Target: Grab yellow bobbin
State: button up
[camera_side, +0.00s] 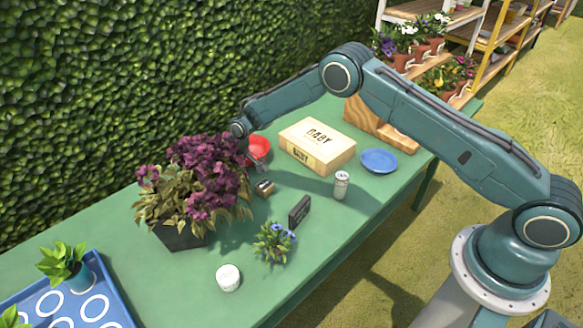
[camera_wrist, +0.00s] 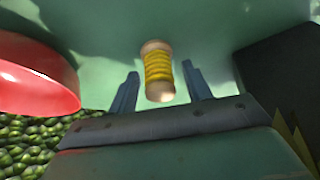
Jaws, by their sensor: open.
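The yellow bobbin (camera_wrist: 158,66), yellow thread wound between pale wooden ends, is on the green table in the wrist view. My gripper (camera_wrist: 160,86) is open, with one finger on each side of the bobbin. Gaps show between the bobbin and both fingers. I cannot tell how far above the table the fingertips are. In the side view, the end of my arm (camera_side: 241,130) is low behind the purple flowers, and I cannot make out the bobbin there.
The red bowl (camera_side: 258,148) is close by, left in the wrist view (camera_wrist: 35,78). The purple plant (camera_side: 205,180) stands close to my arm. A small brown object (camera_side: 265,187), wooden box (camera_side: 318,148), blue bowl (camera_side: 379,161) and can (camera_side: 341,185) are also on the table (camera_side: 160,285).

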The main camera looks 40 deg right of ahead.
jog(key=c, duration=1)
jog(key=shift+o, duration=0.2)
jog(key=shift+r, duration=0.1)
notch_tip(320, 180, up, 20)
dwell(0.5)
